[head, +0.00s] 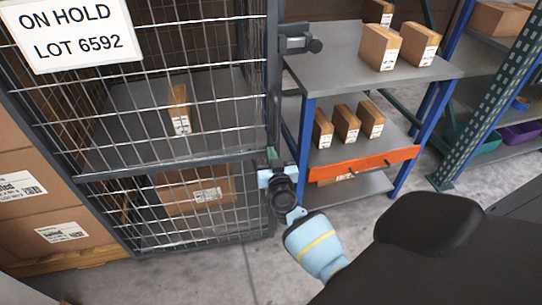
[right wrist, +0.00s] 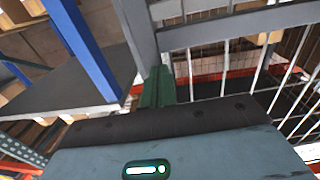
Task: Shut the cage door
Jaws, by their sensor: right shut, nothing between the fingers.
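The cage door (head: 180,166) is a grey-framed wire mesh panel at the left of the head view, with an "ON HOLD LOT 6592" sign (head: 75,32) on it. A dark latch (head: 297,45) sticks out at its right edge, high up. I cannot tell whether the door is fully closed. My right gripper (head: 272,153) is shut and empty at the lower right corner of the door frame. In the right wrist view its green fingers (right wrist: 158,88) are against or very near the grey frame (right wrist: 235,27); contact is unclear. My left gripper is not in view.
Boxes stand behind the mesh, including a small upright carton (head: 179,110). Right of the cage is a blue-legged shelf unit (head: 335,62) with cartons and an orange bar (head: 362,166). A green rack (head: 490,90) stands farther right. Floor (head: 400,205) shows between shelves and cage.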

